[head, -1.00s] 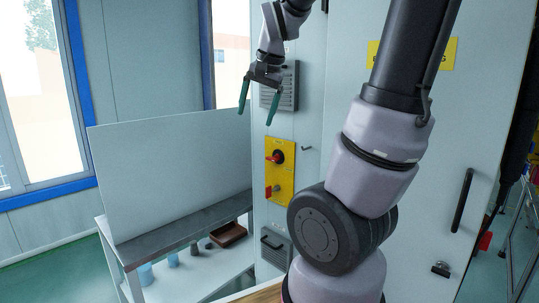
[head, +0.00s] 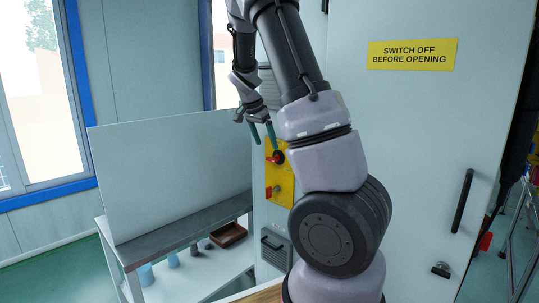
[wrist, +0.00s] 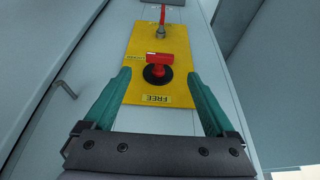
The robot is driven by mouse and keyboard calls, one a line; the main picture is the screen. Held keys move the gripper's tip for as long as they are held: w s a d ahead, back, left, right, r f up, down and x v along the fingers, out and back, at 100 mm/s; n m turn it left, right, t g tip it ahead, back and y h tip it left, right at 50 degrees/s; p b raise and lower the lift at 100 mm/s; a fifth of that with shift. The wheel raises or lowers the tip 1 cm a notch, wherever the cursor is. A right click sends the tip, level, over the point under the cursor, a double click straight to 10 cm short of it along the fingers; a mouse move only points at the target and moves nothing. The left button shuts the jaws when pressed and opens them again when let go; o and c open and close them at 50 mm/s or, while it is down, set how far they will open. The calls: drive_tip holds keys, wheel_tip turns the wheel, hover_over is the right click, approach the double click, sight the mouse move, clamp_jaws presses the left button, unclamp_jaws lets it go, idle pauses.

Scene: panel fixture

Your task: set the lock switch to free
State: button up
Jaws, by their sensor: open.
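A yellow plate (head: 285,185) on the front of the grey cabinet carries two red-handled controls. The upper one, the lock switch (head: 278,157), is a red handle on a round black base; it also shows in the wrist view (wrist: 158,60). There its red grip lies crosswise, and an upside-down FREE label (wrist: 157,98) is on the gripper side of the base. The other control (wrist: 161,28) has a grey base and red lever. My gripper (head: 262,134) has green fingers, open and empty. In the wrist view the fingers flank the switch with gaps; contact is not visible.
A hook-like handle (wrist: 66,89) sticks out left of the plate in the wrist view. In the head view, a white board (head: 175,165) and a bench (head: 170,230) stand left of the cabinet. A long black door handle (head: 462,200) is on the right.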

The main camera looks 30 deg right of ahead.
sight(271, 158)
drive_tip(key=x, duration=0.6)
drive_tip(key=c, duration=1.4)
